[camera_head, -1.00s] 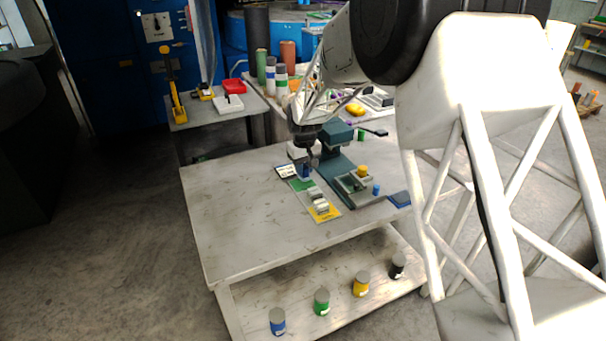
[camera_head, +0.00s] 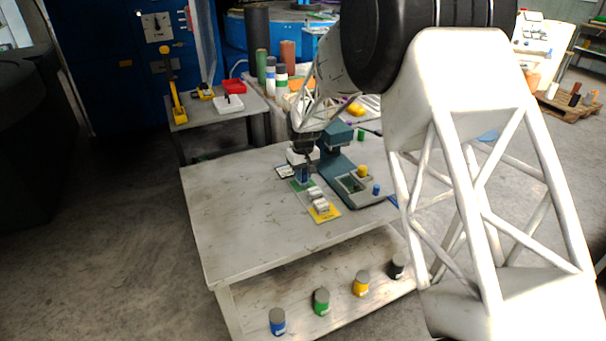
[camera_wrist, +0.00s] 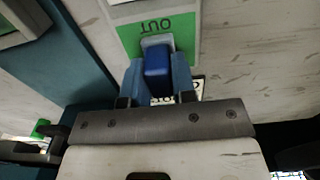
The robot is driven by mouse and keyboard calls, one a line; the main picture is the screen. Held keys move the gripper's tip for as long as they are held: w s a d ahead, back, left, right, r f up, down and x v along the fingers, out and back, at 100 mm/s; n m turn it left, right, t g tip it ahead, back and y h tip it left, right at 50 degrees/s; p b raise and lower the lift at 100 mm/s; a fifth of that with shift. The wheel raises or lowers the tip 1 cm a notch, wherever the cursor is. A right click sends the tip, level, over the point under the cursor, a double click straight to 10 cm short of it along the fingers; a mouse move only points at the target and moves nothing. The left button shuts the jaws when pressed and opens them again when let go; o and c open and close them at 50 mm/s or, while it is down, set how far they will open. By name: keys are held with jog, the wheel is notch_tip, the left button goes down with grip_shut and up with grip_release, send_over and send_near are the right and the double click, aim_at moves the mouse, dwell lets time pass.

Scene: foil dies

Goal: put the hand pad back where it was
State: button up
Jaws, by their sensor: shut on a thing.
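My gripper (camera_wrist: 157,80) points down and is shut on a dark blue block (camera_wrist: 158,60), with one finger on each side of it. A paler grey-blue edge shows at the block's far end. It is over the green OUT end (camera_wrist: 130,40) of a long mat; I cannot tell whether it touches. In the head view my gripper (camera_head: 303,168) is at the far end of this mat, left of the teal press (camera_head: 345,180). I cannot tell for certain that the held block is the hand pad. A flat blue pad (camera_head: 392,200) shows partly behind my arm at the table's right edge.
Pale blocks (camera_head: 318,200) stand along the mat toward its yellow end (camera_head: 327,215). A small labelled card (camera_head: 284,171) lies left of my gripper. The press bears a yellow knob (camera_head: 362,171) and a blue one (camera_head: 376,190). The table's left part (camera_head: 225,210) is clear.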

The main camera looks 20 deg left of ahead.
jog(key=shift+f, duration=0.2)
jog(key=o, duration=0.8)
jog(key=shift+r, duration=0.15)
notch_tip(320, 180, up, 12)
jog(key=shift+f, duration=0.1)
dwell(0.5)
dwell(0.5)
jog(key=shift+d, duration=0.1)
